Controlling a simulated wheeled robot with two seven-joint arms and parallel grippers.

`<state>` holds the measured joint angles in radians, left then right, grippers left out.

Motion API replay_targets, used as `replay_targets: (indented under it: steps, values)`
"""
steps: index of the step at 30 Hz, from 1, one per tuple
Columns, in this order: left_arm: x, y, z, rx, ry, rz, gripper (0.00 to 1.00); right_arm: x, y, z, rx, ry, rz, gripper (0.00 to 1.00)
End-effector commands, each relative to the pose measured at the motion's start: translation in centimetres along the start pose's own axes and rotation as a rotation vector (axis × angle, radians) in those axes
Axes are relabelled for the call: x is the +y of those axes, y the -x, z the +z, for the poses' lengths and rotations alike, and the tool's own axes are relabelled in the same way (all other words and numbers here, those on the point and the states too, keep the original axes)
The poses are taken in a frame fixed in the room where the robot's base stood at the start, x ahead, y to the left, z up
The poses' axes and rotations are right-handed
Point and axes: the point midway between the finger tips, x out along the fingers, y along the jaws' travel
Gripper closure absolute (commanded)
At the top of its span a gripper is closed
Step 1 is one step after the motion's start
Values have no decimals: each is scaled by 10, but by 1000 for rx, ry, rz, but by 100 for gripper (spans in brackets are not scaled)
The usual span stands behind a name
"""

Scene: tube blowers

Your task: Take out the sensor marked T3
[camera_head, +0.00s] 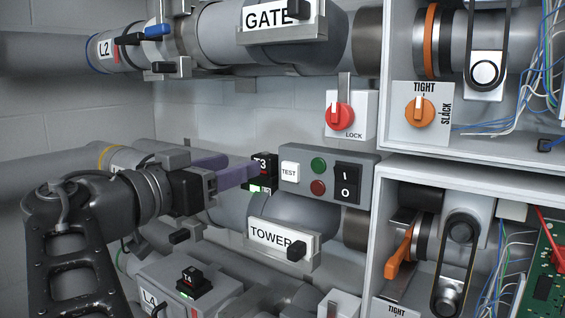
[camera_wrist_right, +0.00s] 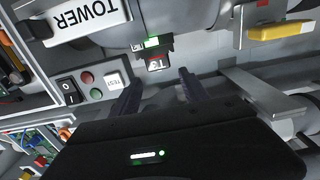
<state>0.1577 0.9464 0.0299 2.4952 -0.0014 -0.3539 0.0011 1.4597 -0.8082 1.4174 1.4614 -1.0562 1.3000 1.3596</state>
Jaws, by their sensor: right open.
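The sensor marked T3 (camera_head: 264,168) is a small black block with a red-edged label and a green light at its base. It sits on the grey pipe, left of the TEST panel. It also shows upside down in the right wrist view (camera_wrist_right: 157,63). My right gripper (camera_head: 243,163) is open, with its two purple-grey fingers pointing at T3. In the right wrist view its fingertips (camera_wrist_right: 160,77) are apart, with T3 just beyond the gap between them. Nothing is between the fingers. Whether a finger touches T3 cannot be told. My left gripper is not in view.
The panel with the TEST button (camera_head: 290,170) and black switch (camera_head: 347,183) stands close right of T3. The TOWER plate (camera_head: 270,235) is below. Another black sensor (camera_head: 194,281) stands lower left. A red LOCK knob (camera_head: 340,116) is above right. A yellow handle (camera_wrist_right: 280,32) sits beside the pipe.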

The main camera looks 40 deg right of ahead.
Motion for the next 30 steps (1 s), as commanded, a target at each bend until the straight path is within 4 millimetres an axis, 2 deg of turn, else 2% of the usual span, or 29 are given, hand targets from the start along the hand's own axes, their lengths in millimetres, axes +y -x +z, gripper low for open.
replay_targets:
  steps: [9, 18, 26, 30]
  values:
    - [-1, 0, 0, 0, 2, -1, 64, 0, -1, 0, 0, 0, -1, 47]
    - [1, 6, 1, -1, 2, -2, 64, 0, -26, 0, -1, 1, -1, 47]
    - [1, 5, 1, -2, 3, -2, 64, 0, -26, 0, 0, 1, -1, 47]
    - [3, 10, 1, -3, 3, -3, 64, 1, -35, -2, -3, 1, -1, 47]
